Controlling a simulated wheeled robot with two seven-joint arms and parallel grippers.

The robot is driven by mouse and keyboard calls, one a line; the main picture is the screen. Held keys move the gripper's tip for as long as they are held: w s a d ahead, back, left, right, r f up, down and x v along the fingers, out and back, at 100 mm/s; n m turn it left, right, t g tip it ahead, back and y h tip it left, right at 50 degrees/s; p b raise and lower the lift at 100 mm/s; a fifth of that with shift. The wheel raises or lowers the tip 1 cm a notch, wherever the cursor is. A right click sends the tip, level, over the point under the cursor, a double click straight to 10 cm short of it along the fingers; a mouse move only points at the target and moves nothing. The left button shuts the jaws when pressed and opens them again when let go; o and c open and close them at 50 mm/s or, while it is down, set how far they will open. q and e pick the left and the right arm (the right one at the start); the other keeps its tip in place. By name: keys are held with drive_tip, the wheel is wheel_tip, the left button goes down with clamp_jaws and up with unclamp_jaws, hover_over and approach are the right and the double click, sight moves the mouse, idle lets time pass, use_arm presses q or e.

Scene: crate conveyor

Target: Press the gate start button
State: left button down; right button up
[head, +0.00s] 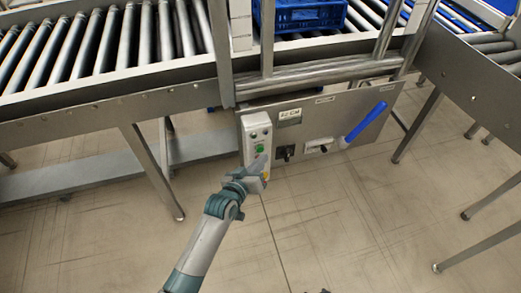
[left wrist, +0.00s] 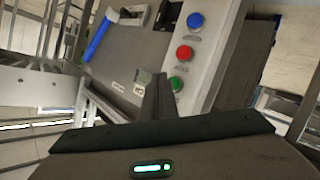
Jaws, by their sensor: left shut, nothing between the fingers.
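A light grey button box (head: 257,127) is mounted on the left end of the metal control panel under the conveyor. A green button (head: 259,148) shows low on it. In the left wrist view the box carries a green button (left wrist: 177,84), a red button (left wrist: 184,53) and a blue button (left wrist: 195,20) in a row; their labels are too small to read. My left gripper (head: 262,162) is shut and empty, with its tip close to the green button. In the left wrist view its dark fingers (left wrist: 158,92) end just left of that button. I cannot tell whether they touch it. My right gripper is out of view.
The panel (head: 310,110) also carries a black switch (head: 285,153) and a blue lever (head: 366,122). A roller conveyor (head: 90,45) runs above, with a blue crate (head: 300,15) on it. Metal legs (head: 150,165) stand left; the floor in front is clear.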

use_arm(q)
drive_tip(key=shift+w, duration=0.1)
idle(0.6)
drive_tip(key=shift+w+a, duration=0.15)
drive_tip(key=shift+w, duration=0.2)
